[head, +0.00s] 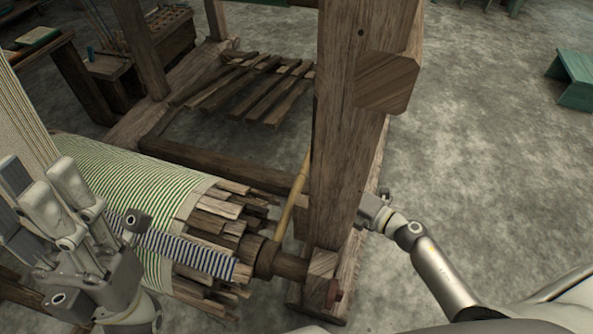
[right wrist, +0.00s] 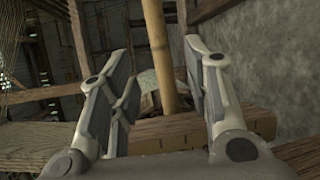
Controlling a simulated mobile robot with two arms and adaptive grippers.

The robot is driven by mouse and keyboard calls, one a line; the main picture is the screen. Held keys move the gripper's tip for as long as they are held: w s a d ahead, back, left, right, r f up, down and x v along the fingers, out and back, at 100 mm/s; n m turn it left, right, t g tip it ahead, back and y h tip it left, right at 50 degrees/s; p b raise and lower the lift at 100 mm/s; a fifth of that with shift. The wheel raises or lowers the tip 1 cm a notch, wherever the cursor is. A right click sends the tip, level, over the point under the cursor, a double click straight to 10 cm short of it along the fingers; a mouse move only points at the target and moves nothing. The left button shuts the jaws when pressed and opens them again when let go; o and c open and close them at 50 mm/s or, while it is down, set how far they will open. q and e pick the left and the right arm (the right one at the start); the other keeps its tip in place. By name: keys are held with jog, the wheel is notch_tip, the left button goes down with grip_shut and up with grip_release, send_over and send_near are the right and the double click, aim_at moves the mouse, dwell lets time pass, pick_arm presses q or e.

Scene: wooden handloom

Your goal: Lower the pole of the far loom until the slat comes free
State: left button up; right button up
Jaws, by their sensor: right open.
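The pale yellow pole (head: 295,198) leans upward from the end of the cloth beam, and its upper part is hidden behind a thick wooden post. In the right wrist view the pole (right wrist: 159,58) stands between and beyond the fingers of my right gripper (right wrist: 160,75), which is open and empty. In the head view my right gripper (head: 373,208) is partly hidden by the post. Wooden slats (head: 215,225) ring the beam under striped cloth; I cannot tell which one is the task's slat. My left gripper (head: 45,190) is over the cloth at the left; its opening is unclear.
The thick post (head: 350,130) stands between the pole and my right forearm. Green-striped cloth (head: 135,180) wraps the beam. A slatted treadle frame (head: 265,90) lies behind.

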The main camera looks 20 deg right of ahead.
aim_at(303, 174)
jog(key=b+x, duration=0.2)
jog(key=x, duration=0.6)
jog(key=shift+w+a, duration=0.15)
jog(key=shift+w, duration=0.15)
jog(key=shift+w+a+f, duration=0.1)
jog(key=shift+w+a, duration=0.3)
jog(key=shift+w, duration=0.2)
jog(key=shift+c, duration=0.4)
grip_shut()
